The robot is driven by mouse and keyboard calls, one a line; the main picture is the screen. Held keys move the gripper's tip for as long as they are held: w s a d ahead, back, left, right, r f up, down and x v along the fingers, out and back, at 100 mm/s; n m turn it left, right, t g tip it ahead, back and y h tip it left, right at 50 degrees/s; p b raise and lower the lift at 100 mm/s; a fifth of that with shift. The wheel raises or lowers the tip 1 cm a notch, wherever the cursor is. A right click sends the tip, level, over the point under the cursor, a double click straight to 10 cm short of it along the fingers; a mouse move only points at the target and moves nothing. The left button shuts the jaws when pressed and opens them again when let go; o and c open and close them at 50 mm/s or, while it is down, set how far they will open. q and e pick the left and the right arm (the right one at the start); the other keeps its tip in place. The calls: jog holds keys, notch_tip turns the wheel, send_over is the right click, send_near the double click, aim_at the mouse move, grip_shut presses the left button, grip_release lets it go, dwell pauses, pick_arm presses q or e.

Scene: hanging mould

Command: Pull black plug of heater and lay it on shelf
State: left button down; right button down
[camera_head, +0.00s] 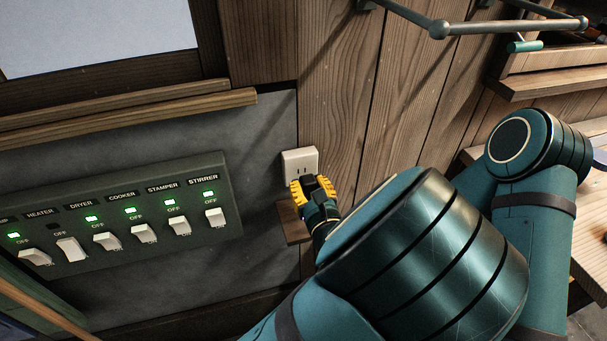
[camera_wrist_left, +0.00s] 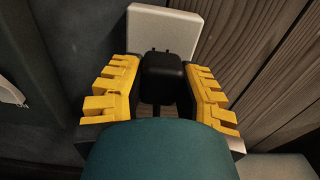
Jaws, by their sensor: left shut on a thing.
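The black plug (camera_wrist_left: 163,78) sits between the yellow fingers of my left gripper (camera_wrist_left: 161,95) in the left wrist view. My left gripper is shut on it; in the head view the gripper (camera_head: 315,189) is just in front of the white wall socket (camera_head: 299,160). Two short prongs show at the plug's far end, so it looks clear of the socket face (camera_wrist_left: 163,32). The socket's slots show in the head view. A small wooden shelf (camera_head: 287,221) is on the wall below the socket, partly hidden by my gripper. My right gripper is not in view.
A switch panel (camera_head: 120,215) with labelled switches is on the wall to the left; the light under HEATER is dark, the others green. A wooden ledge (camera_head: 130,108) runs above it. A metal rail (camera_head: 510,27) hangs at the upper right, near a wooden workbench (camera_head: 590,205).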

pick_arm(q)
jog(key=shift+p+v, duration=0.3)
jog(key=shift+v, duration=1.15)
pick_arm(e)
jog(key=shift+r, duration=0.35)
